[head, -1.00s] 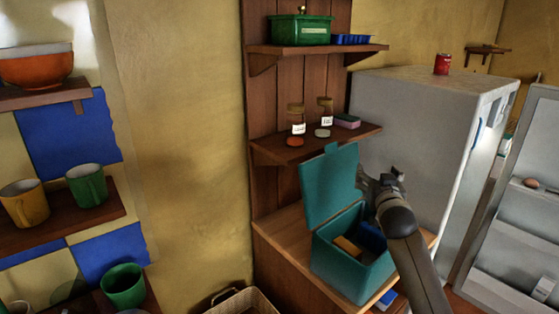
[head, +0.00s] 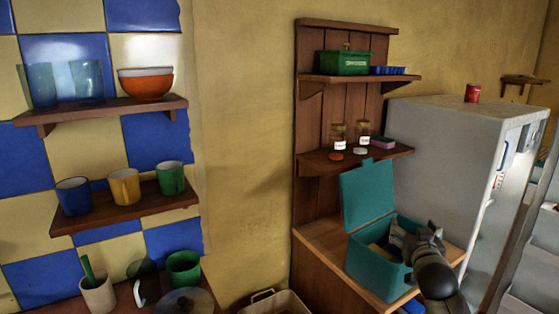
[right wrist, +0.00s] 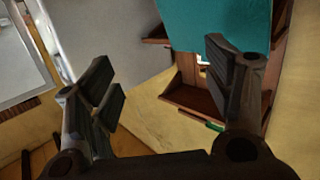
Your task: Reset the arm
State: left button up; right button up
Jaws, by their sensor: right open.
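My right gripper (head: 426,240) is at the lower right of the head view, in front of the open teal box (head: 368,276). Its fingers are spread with nothing between them in the right wrist view (right wrist: 165,92). The box's raised lid (head: 368,194) stands behind the gripper, and a teal panel, likely this lid, shows at the top of the right wrist view (right wrist: 215,25). The gripper partly hides the box's contents, and I cannot tell whether it touches the box. My left gripper is not in view.
The box stands on a wooden cabinet (head: 317,240) under shelves with jars (head: 339,137) and a green container (head: 343,62). A grey fridge (head: 440,125) stands right of it. Wall shelves at left hold mugs (head: 124,187) and an orange bowl (head: 146,84). A basket (head: 275,302) sits below.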

jog(key=s+a+f+n+g+y, duration=0.1)
jog(key=s+a+f+g, duration=0.25)
jog(key=s+f, duration=0.6)
jog(key=s+a+f+n+g+y, duration=0.15)
jog(key=s+a+f, duration=0.25)
jog(key=s+f, duration=0.55)
jog(key=s+a+f+n+g+y, duration=0.1)
jog(key=s+a+f+g, duration=0.1)
jog(key=s, duration=0.7)
jog(key=s+a+f+g, duration=0.2)
jog(key=s+f+g, duration=0.1)
jog(key=s, duration=0.5)
jog(key=s+a+f+n+g+y, duration=0.1)
jog(key=s+a+f+g, duration=0.1)
jog(key=s, duration=0.7)
notch_tip(320, 180, down, 25)
jog(key=s+g, duration=0.1)
jog(key=g, duration=0.1)
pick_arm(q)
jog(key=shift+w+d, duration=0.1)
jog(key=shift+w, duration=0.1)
pick_arm(e)
jog(key=s+d+f+g, duration=0.1)
jog(key=s+d+f, duration=0.1)
jog(key=s+f, duration=1.5)
jog(key=shift+s+d, duration=0.25)
